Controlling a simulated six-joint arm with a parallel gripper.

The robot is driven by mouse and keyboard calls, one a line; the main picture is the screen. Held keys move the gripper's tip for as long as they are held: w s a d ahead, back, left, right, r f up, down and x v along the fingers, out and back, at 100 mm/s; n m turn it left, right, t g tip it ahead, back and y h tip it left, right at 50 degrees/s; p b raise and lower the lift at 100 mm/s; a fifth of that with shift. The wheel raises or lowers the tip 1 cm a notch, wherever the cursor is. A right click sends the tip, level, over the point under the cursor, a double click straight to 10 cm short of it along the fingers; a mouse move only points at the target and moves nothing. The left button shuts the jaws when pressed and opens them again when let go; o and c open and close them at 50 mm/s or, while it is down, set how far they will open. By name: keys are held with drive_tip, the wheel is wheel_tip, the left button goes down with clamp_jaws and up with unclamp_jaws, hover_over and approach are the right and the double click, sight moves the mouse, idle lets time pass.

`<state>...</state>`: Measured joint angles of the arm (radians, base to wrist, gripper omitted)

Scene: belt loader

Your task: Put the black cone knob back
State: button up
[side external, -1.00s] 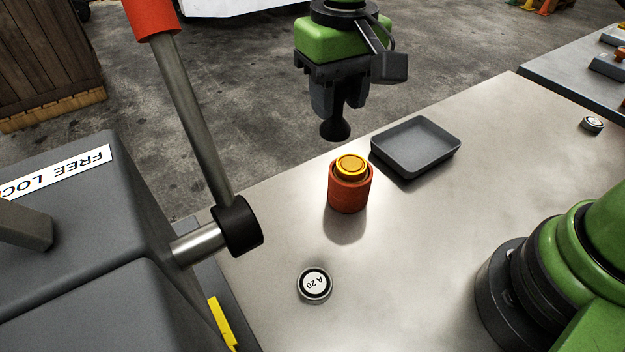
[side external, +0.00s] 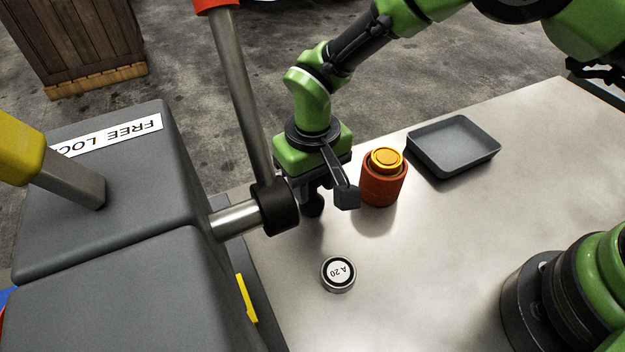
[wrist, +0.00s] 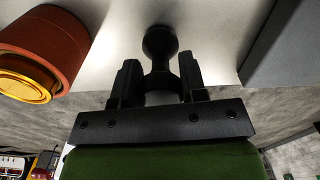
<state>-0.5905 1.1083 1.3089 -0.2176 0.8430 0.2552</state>
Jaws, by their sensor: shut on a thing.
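The black cone knob (wrist: 160,42) is held between the two fingers of my gripper (wrist: 159,78) in the wrist view, with its wide round end pointing away from the gripper. In the side external view my gripper (side external: 312,188) hangs pointing down over the left part of the metal table. The knob (side external: 313,206) shows dark just below the fingers, partly hidden behind them and the wrist camera. It is just right of the black lever hub. I cannot tell whether the knob touches the table.
A black hub (side external: 275,206) with a red-topped lever (side external: 245,95) juts from the grey console (side external: 110,215), close left of my gripper. A red cylinder with a yellow top (side external: 384,184) stands close right. A grey tray (side external: 455,148) and an A 20 disc (side external: 338,273) are on the table.

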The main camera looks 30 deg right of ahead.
drive_tip(key=shift+f, duration=0.2)
drive_tip(key=shift+f, duration=0.2)
drive_tip(key=o, duration=0.9)
drive_tip(key=shift+o, duration=0.2)
drive_tip(key=shift+r, duration=0.15)
wheel_tip(320, 180, up, 12)
drive_tip(key=shift+r, duration=0.1)
